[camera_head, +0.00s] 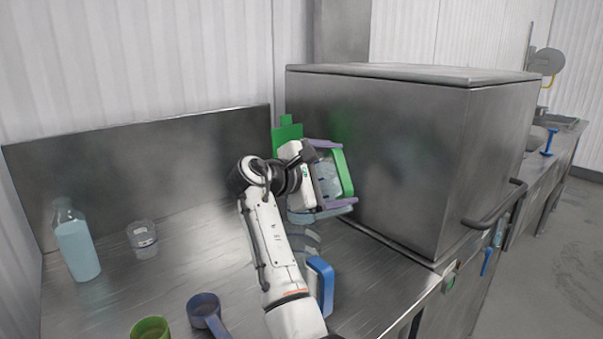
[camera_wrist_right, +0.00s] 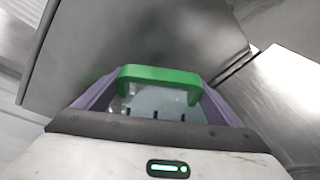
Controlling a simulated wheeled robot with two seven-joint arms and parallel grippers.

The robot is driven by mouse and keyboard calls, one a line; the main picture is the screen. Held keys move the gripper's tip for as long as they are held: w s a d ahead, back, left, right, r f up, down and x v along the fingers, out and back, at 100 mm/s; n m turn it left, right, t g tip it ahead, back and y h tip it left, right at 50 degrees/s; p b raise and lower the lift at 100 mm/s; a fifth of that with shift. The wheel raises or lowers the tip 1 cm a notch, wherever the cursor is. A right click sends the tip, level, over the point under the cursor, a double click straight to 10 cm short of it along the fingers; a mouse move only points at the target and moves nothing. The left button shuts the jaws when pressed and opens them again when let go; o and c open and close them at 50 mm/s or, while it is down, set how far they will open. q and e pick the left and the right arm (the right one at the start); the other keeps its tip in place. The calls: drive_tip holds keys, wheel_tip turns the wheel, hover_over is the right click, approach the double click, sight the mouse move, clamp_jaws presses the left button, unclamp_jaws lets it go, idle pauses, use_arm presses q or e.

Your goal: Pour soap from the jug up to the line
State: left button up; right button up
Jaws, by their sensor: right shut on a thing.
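My right gripper (camera_head: 330,178) has purple fingers and is shut on a clear jug with a green handle (camera_head: 345,172), held up in front of the steel box. In the right wrist view the green handle (camera_wrist_right: 160,73) spans between the purple fingers, with the clear wall and small dark blue marks below it. The jug's contents are hard to make out. A small clear container (camera_head: 142,240) stands on the counter at left. A bottle of pale blue liquid (camera_head: 77,247) stands upright left of it. My left gripper is not in view.
A blue-handled clear vessel (camera_head: 322,284) stands partly hidden behind my right arm. A large steel box (camera_head: 400,150) blocks the right. The counter between the clear container and my arm is clear.

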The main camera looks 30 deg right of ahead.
sight(349, 187)
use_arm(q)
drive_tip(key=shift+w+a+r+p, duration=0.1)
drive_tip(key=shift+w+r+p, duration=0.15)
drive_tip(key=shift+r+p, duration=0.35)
use_arm(e)
drive_tip(key=shift+w+r+n+g, duration=0.3)
drive_tip(key=shift+w+r+n, duration=0.25)
drive_tip(key=shift+n, duration=0.05)
idle(1.0)
